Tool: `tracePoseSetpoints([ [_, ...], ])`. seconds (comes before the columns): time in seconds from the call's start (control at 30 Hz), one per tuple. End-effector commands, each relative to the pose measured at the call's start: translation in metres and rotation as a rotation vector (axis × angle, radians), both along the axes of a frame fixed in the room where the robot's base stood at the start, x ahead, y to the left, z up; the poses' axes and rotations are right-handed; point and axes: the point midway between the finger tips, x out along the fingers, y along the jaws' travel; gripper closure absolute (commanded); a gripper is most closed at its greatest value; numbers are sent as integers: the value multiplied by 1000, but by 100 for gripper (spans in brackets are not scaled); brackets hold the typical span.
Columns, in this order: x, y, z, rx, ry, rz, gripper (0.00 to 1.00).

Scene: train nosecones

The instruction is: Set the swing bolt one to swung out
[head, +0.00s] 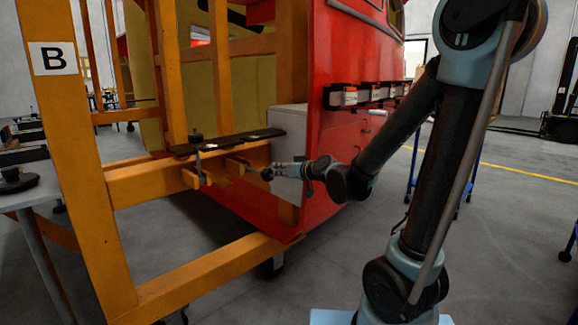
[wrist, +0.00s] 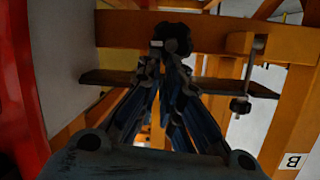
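In the head view one swing bolt (head: 198,153) stands upright at the front of the dark bar on the orange frame, knob on top. It also shows right of centre in the wrist view (wrist: 242,90). A second bolt has its black knob (head: 267,174) below the bar, beside my gripper (head: 274,173), and appears swung out from the bar. In the wrist view this knob (wrist: 173,36) lies just beyond my gripper's fingertips (wrist: 166,62). The fingers converge close together there; whether they pinch anything cannot be told. No number shows on either bolt.
The dark bar (head: 236,141) lies along an orange rail with protruding lugs. A side table (head: 38,196) stands at the left. Grey floor (head: 490,240) is open at the right.

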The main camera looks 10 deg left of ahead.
Motion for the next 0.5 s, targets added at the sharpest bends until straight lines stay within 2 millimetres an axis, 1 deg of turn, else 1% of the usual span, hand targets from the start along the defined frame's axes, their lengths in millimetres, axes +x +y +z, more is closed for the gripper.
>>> tracePoseSetpoints([
  [0.03,-7,2,-8,-11,5,16,100],
  [0.1,-9,5,-13,-13,9,23,100],
  [0.2,-6,8,-17,-12,12,26,100],
  [0.5,-1,7,-19,-10,13,20,100],
])
